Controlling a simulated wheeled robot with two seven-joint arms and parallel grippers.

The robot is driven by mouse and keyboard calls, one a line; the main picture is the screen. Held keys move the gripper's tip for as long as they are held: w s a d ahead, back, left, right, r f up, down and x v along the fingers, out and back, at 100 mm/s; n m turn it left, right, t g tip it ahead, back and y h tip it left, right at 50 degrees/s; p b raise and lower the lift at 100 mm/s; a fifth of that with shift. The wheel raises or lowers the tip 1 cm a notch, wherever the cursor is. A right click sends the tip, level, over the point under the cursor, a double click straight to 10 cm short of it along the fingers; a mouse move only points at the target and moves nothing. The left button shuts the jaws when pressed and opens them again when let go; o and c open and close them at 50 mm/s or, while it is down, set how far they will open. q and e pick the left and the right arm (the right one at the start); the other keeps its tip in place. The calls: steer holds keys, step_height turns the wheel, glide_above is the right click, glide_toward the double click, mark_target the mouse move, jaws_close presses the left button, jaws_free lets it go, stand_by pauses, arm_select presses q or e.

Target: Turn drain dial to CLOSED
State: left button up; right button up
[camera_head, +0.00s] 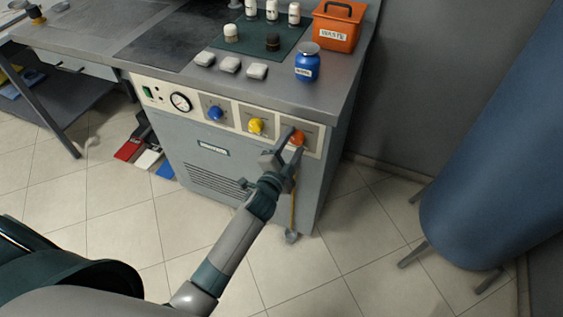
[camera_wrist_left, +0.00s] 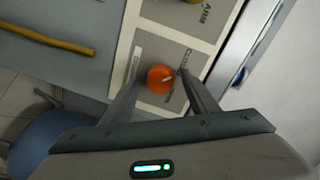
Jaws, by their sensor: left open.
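The orange drain dial (camera_head: 297,138) is at the right end of the machine's front panel, partly hidden by my gripper in the head view. In the left wrist view the dial (camera_wrist_left: 160,79) is a round orange knob with a pale pointer mark, which points toward the right finger. Printed lettering beside it looks like CLOSED (camera_wrist_left: 187,62). My left gripper (camera_head: 288,146) is open, and in the left wrist view its fingers (camera_wrist_left: 160,88) stand on either side of the dial. I cannot tell whether they touch it. My right gripper is not in view.
A blue dial (camera_head: 215,113) and a yellow dial (camera_head: 256,126) sit left on the same panel. A yellow handle (camera_head: 293,210) hangs below my gripper. A blue bottle (camera_head: 307,65) and an orange waste bin (camera_head: 337,27) stand on the counter. Floor at right is partly clear.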

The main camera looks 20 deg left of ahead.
arm_select(q)
steer(key=shift+s, duration=0.75)
steer(key=s+r+b, duration=0.1)
steer(key=s+b, duration=0.1)
steer(key=s, duration=1.3)
steer(key=shift+s+a+r, duration=0.25)
steer(key=shift+s+a, duration=0.05)
steer(key=shift+a, duration=0.05)
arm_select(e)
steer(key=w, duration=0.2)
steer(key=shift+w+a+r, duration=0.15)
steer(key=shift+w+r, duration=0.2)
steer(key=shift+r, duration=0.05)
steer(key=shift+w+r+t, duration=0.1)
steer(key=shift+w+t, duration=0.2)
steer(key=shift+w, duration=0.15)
arm_select(q)
steer(key=shift+f, duration=0.1)
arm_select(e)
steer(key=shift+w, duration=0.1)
